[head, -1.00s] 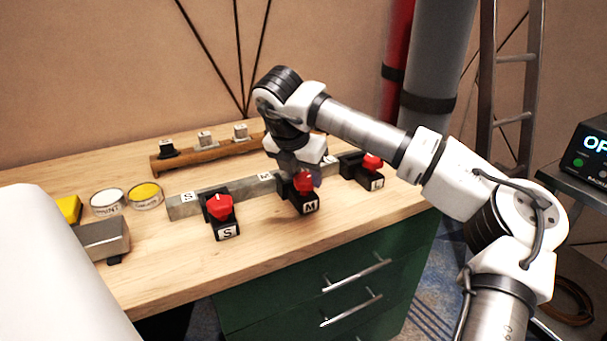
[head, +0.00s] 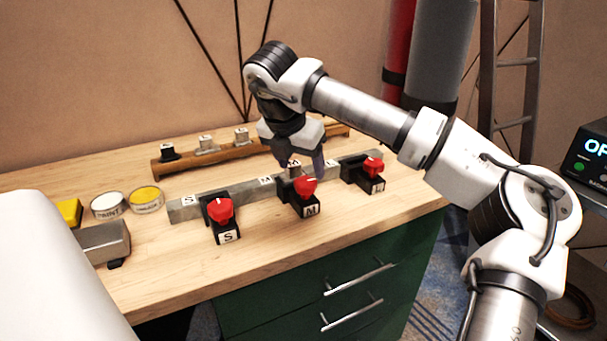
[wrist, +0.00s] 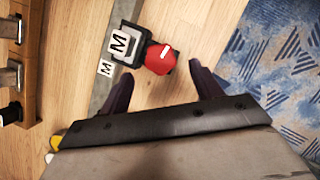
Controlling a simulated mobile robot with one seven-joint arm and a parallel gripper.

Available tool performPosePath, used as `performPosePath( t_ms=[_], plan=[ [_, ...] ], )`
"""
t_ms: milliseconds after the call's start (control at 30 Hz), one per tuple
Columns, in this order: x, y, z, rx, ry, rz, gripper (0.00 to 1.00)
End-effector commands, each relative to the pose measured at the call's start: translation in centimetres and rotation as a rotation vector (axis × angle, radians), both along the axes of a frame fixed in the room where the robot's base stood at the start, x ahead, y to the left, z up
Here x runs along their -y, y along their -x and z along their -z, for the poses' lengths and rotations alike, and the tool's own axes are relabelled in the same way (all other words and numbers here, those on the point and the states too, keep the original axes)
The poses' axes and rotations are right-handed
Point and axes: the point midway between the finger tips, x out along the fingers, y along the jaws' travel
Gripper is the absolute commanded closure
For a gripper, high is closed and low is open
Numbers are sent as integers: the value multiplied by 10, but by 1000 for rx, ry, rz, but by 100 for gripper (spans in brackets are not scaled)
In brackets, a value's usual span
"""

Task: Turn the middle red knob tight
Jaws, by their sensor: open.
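The middle red knob (head: 305,187) sits on a black clamp body (head: 305,208) marked M, which is fitted on a grey metal bar (head: 240,190) on the bench. In the wrist view the knob (wrist: 160,58) has a white line on its face, and the black clamp carries an M label (wrist: 120,42). My gripper (head: 303,166) is above and just behind the middle knob, pointing down, open and empty. In the wrist view its two dark fingers (wrist: 160,82) are spread, with the knob ahead of and between them, apart from both.
Similar red-knobbed clamps stand left, marked S (head: 221,211), and right (head: 370,170). A wooden rail (head: 225,155) with small labelled pieces lies behind. Two round tins, one yellow-topped (head: 146,197), and a grey block (head: 104,242) are at left. The front bench top is clear.

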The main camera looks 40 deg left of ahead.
Motion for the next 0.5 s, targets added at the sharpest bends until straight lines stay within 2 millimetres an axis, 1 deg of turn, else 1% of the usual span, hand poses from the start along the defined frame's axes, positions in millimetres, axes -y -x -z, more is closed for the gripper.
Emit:
performPosePath(
  t_ms=[33, 100, 233, 400, 500],
  plan=[
    [1, 5, -13, 4, -1, 0, 35],
    [2, 11, -29, 4, -1, 1, 35],
    [4, 21, -54, 3, -1, 1, 35],
    [6, 30, -75, 1, 0, 0, 35],
    [7, 33, -81, 1, 0, 0, 35]
  ],
)
